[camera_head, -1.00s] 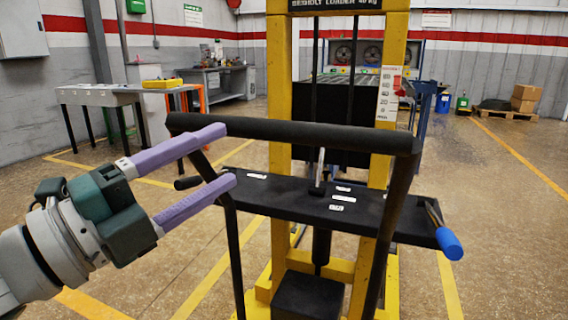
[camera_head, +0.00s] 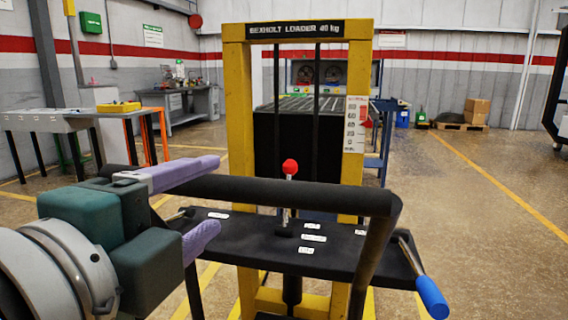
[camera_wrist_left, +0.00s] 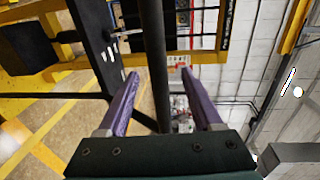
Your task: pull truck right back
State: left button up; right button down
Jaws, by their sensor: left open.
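The loader truck has a yellow mast frame (camera_head: 235,105) and a black push handle bar (camera_head: 300,193) across its near side. The bar also shows in the wrist view (camera_wrist_left: 153,45), running between the fingers. My left gripper (camera_head: 212,195) is open at the left part of the bar, with one purple finger above it and one below. In the wrist view, the gripper (camera_wrist_left: 158,72) shows gaps beside the bar, so it is not clamped. My right gripper is not in view.
A black panel with a red-knobbed lever (camera_head: 289,167) and a blue-handled lever (camera_head: 432,297) lies behind the bar. A furnace-side rack (camera_head: 310,103) stands beyond the mast. A table (camera_head: 80,116) is at the left.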

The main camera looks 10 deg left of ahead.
pick_arm(q)
jog(key=shift+g+y, duration=0.3)
jog(key=w, duration=0.3)
jog(key=w+f, duration=0.1)
jog(key=w, duration=0.2)
jog(key=w+f+b, duration=0.1)
jog(key=w, duration=0.2)
jog(key=shift+w+d, duration=0.15)
jog(key=shift+d, duration=0.1)
jog(key=shift+c, duration=0.4)
grip_shut()
dwell(0.5)
